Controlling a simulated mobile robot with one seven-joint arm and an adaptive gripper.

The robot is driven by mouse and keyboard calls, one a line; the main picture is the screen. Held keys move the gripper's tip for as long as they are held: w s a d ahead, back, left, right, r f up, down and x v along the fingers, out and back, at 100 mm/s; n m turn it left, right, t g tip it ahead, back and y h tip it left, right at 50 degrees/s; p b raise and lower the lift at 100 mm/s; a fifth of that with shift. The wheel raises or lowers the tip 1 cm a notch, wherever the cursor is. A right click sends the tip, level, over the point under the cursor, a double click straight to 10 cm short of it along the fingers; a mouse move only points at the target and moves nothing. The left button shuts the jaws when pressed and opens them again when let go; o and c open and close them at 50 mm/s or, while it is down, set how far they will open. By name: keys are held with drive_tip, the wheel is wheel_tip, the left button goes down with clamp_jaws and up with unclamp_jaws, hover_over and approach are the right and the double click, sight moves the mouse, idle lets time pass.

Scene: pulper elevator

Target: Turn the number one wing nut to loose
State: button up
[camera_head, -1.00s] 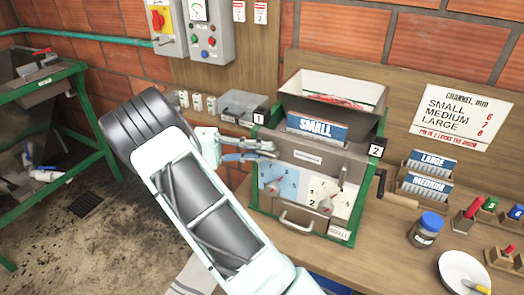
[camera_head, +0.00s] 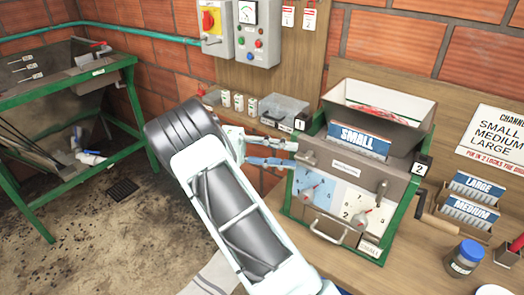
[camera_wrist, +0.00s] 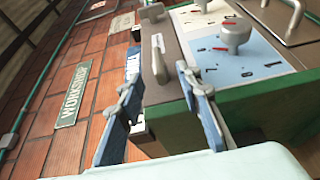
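The number one wing nut (camera_head: 308,158) is a grey part on the upper left of the pulper's front panel, below the "1" tag (camera_head: 299,123). A second wing nut (camera_head: 382,188) is at the panel's right, near the "2" tag (camera_head: 422,166).
The hopper with the "SMALL" plate (camera_head: 359,138) is above the panel. Two dials (camera_head: 312,192) and a handle (camera_head: 327,229) are below. A clear plastic box (camera_head: 283,108) stands behind my gripper. A crank (camera_head: 440,222) juts out at the right.

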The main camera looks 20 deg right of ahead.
drive_tip(key=v, duration=0.8)
idle(0.6)
